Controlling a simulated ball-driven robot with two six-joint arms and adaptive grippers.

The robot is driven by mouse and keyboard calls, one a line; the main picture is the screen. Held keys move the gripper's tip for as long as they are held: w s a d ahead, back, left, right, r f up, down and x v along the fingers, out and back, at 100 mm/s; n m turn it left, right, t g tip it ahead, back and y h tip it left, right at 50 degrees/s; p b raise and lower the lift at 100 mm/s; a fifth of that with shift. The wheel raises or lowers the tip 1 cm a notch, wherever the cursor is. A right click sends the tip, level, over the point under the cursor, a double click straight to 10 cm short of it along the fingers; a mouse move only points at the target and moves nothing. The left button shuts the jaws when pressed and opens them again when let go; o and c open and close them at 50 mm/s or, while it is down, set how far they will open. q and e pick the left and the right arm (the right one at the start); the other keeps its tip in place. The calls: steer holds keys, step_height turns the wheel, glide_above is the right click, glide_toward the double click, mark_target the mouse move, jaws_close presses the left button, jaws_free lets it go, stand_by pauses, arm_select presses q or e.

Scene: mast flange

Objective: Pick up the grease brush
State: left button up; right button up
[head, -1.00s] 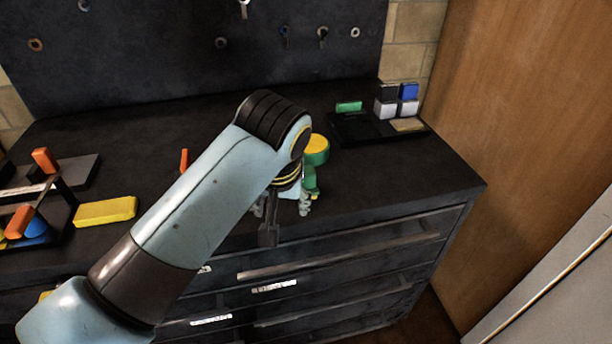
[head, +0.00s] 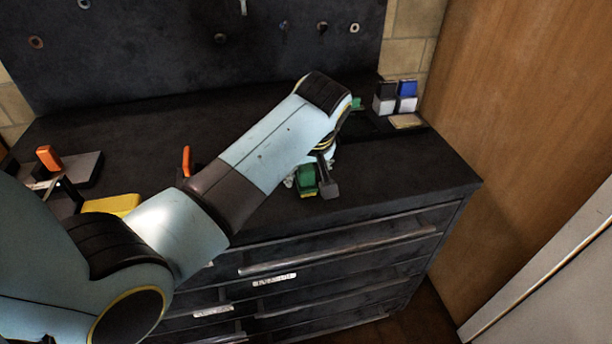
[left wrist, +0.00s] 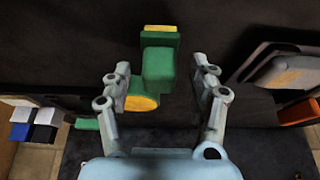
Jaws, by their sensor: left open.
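A green tool with yellow ends (left wrist: 158,65) lies between the open fingers of my left gripper (left wrist: 161,75) in the left wrist view. Dark gaps show between it and both fingers. I cannot tell from its shape whether it is the grease brush. In the head view its green lower part (head: 306,180) shows near the front edge of the dark cabinet top, and my left forearm and wrist hide the rest. My left gripper (head: 313,174) is low around it there. My right gripper is in neither view.
The dark cabinet top (head: 420,170) is clear at the right front. White and blue boxes (head: 407,96) and a small green block (head: 357,103) stand at the back right. A yellow block (head: 112,205) and an orange upright piece (head: 186,160) are at the left.

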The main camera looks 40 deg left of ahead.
arm_select(q)
steer(key=shift+x, duration=0.75)
steer(key=c, duration=1.1)
jaws_close()
steer(key=shift+w+r, duration=0.1)
steer(key=shift+r, duration=0.5)
step_height(320, 180, up, 3)
steer(key=shift+f, duration=0.2)
steer(key=w+d+r+b, duration=0.4)
steer(key=w+d+r, duration=0.3)
steer(key=w+d, duration=0.1)
steer(key=shift+w, duration=0.35)
steer(key=shift+a+r, duration=0.1)
steer(key=shift+r, duration=0.05)
